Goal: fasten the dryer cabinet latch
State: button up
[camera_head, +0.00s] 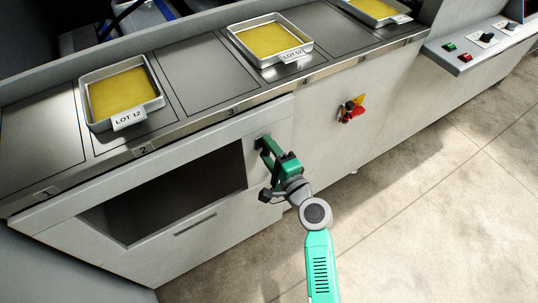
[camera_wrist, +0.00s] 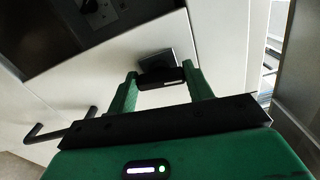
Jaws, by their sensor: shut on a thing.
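The dryer cabinet (camera_head: 262,215) is the pale front with a dark window opening (camera_head: 165,195) on the left of the head view. Its latch is a small black piece (camera_wrist: 156,62) on a dark square plate in the wrist view, at the upper right of the window. My gripper (camera_head: 266,146) is at this latch, with its green fingers on either side of the black piece, shut on it. It also shows in the wrist view (camera_wrist: 163,84). My gripper hides most of the latch in the head view. I cannot tell how far the latch is turned.
A dark bar handle (camera_head: 195,223) sits below the window. A red and yellow rotary switch (camera_head: 350,109) is on the panel to the right. Trays of yellow sheet (camera_head: 122,92) stand on the worktop above. A button console (camera_head: 478,43) is at upper right. The floor at right is clear.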

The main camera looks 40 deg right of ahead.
jog(key=shift+f+n+b, duration=0.1)
jog(key=shift+n+b, duration=0.35)
jog(key=shift+n, duration=0.45)
jog(key=o, duration=1)
jog(key=p+v, duration=0.1)
jog(key=v, duration=0.6)
jog(key=shift+s+a+p, duration=0.1)
jog(key=shift+s+p, duration=0.25)
jog(key=shift+s, duration=0.05)
